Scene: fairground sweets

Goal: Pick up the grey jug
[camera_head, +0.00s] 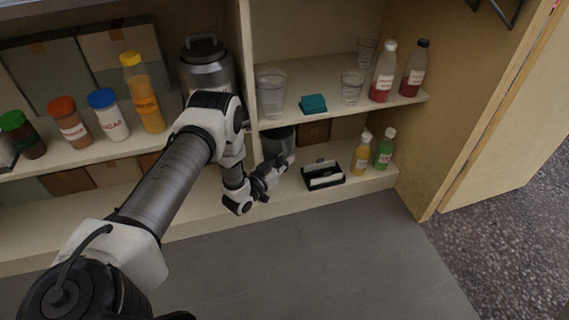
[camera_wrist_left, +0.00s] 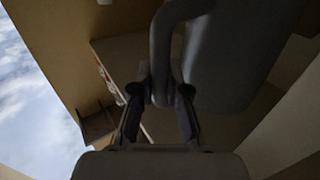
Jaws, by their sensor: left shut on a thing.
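The grey jug (camera_head: 278,141) stands on the lower shelf, just right of the upright divider, partly hidden behind my left gripper (camera_head: 274,172). In the left wrist view the dark grey body of the jug (camera_wrist_left: 232,58) fills the upper right, and its curved handle (camera_wrist_left: 161,42) comes down between the fingers. My left gripper (camera_wrist_left: 161,100) is shut on the handle, with one finger on each side of it. I cannot tell whether the jug is clear of the shelf. My right gripper is not in view.
A black box (camera_head: 323,175) and yellow (camera_head: 361,153) and green (camera_head: 384,149) bottles stand right of the jug. The shelf above holds glasses (camera_head: 271,93), a teal thing (camera_head: 313,104) and red-filled bottles (camera_head: 383,72). The grey floor area in front (camera_head: 330,260) is clear.

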